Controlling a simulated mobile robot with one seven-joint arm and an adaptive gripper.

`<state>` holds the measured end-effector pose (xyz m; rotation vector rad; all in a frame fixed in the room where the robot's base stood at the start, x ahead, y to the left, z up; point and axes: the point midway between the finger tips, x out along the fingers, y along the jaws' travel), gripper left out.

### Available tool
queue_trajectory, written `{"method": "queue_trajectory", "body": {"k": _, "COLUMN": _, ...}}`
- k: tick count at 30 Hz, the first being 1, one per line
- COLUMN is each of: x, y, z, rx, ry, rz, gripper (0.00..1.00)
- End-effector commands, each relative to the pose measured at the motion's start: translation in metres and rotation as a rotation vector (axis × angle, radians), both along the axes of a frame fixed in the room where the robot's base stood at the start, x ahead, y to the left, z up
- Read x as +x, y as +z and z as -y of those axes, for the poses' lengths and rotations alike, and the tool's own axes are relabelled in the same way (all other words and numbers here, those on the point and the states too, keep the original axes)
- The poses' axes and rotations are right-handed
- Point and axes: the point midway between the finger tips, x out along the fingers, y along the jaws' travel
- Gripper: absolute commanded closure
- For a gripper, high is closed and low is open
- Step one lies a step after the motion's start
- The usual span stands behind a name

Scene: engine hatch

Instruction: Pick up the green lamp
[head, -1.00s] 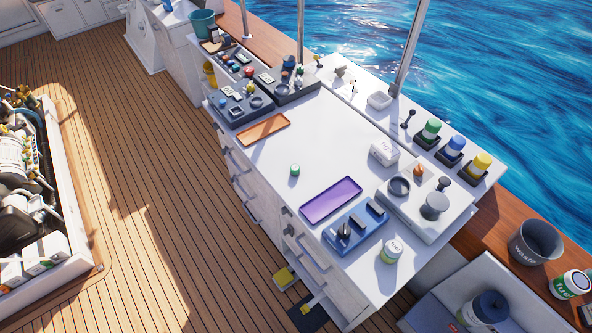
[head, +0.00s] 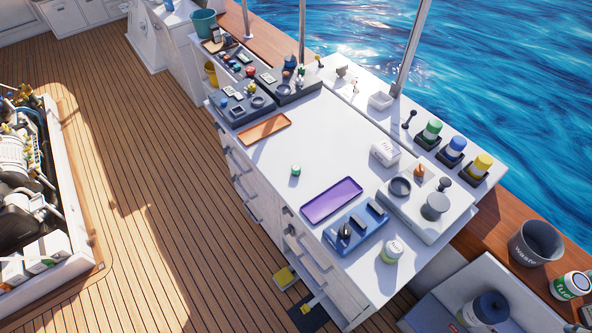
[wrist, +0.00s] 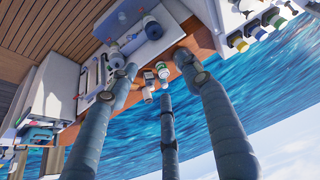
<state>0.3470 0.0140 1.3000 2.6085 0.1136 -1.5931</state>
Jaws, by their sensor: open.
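The green lamp (head: 432,130) is a short green cylinder with a pale band on a black base. It stands upright on the white ledge by the water, at the left end of a row with a blue lamp (head: 453,148) and a yellow lamp (head: 481,163). My gripper (wrist: 158,75) shows only in the wrist view, with its dark fingers spread wide and nothing between them. In that view, the row of lamps is small at the upper right, beyond and apart from the fingers.
A metal post (head: 409,48) rises from the ledge, left of the green lamp. A black knobbed stick (head: 408,119) stands just left of it. The white counter (head: 325,125) holds a purple tray (head: 331,200), an orange tray (head: 264,128) and a small green-topped cylinder (head: 295,170).

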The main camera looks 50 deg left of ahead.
Motion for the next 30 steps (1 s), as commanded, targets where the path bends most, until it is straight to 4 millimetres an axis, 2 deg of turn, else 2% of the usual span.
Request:
{"method": "queue_trajectory", "body": {"k": 8, "x": 0.051, "y": 0.020, "z": -0.045, "rx": -0.081, "ry": 0.273, "rz": -0.044, "gripper": 0.51}}
{"method": "queue_trajectory", "body": {"k": 14, "x": 0.089, "y": 0.029, "z": -0.091, "rx": -0.147, "ry": 0.501, "rz": -0.071, "gripper": 0.51}}
{"method": "queue_trajectory", "body": {"k": 23, "x": 0.139, "y": 0.029, "z": -0.173, "rx": -0.242, "ry": 0.845, "rz": -0.101, "gripper": 0.51}}
{"method": "queue_trajectory", "body": {"k": 30, "x": 0.169, "y": 0.018, "z": -0.251, "rx": -0.315, "ry": 1.121, "rz": -0.116, "gripper": 0.51}}
